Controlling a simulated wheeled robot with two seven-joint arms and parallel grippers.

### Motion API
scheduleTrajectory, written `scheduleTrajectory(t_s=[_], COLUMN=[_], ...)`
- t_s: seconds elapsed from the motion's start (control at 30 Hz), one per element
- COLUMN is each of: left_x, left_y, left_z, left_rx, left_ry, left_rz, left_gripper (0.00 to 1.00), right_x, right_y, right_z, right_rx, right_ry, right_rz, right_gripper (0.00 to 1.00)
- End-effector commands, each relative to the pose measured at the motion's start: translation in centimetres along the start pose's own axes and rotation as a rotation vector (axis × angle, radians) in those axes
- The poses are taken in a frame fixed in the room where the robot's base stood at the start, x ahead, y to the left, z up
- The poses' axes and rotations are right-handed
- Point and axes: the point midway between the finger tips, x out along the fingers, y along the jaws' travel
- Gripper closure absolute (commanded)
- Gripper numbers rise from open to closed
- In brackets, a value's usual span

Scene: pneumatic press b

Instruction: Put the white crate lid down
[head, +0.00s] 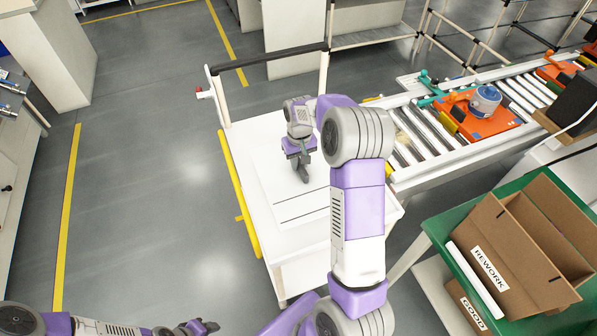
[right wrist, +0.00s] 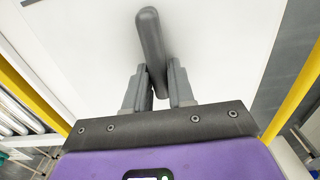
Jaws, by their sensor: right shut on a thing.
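The white crate lid (head: 270,185) is a flat white panel with a dark grey bar handle (right wrist: 151,45). In the head view it lies over the top of a white cart (head: 245,135); I cannot tell whether it rests there or hangs just above. My right gripper (head: 303,175) points down at the lid. In the right wrist view my right gripper (right wrist: 157,85) has its two fingers closed on the handle from both sides. My left gripper (head: 207,327) is low at the bottom edge of the head view, away from the lid; its opening is unclear.
The cart has a yellow side rail (head: 238,195) and a dark push bar (head: 270,57). A roller conveyor (head: 420,125) with an orange fixture (head: 480,118) stands at the right. The floor to the left is clear.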

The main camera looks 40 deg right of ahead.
Motion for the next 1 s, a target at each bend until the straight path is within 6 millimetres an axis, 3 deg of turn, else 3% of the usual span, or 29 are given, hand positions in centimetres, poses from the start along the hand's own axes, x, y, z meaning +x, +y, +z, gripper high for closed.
scheduleTrajectory(t_s=[0.3,0.7,0.73,0.87,1.0], left_x=[1.6,1.7,1.7,1.6,1.6], left_y=[-0.6,-0.6,-0.6,-0.6,-0.6], left_z=[-0.1,-0.1,-0.1,-0.1,-0.1], left_rx=[0.000,0.000,0.000,0.000,0.000], left_ry=[0.001,0.001,0.001,0.001,0.001], left_rz=[0.000,0.000,0.000,0.000,0.000], left_gripper=[0.57,0.57,0.57,0.57,0.57], right_x=[4.6,5.0,5.1,5.0,5.0], right_y=[0.0,0.0,0.0,0.0,0.0], right_z=[0.0,-0.1,0.0,0.0,0.0], right_rx=[0.000,0.000,0.000,0.000,0.000], right_ry=[0.000,0.002,0.001,0.001,0.001], right_rz=[0.000,0.000,0.000,0.000,0.000], right_gripper=[1.00,1.00,0.73,0.53,0.51])
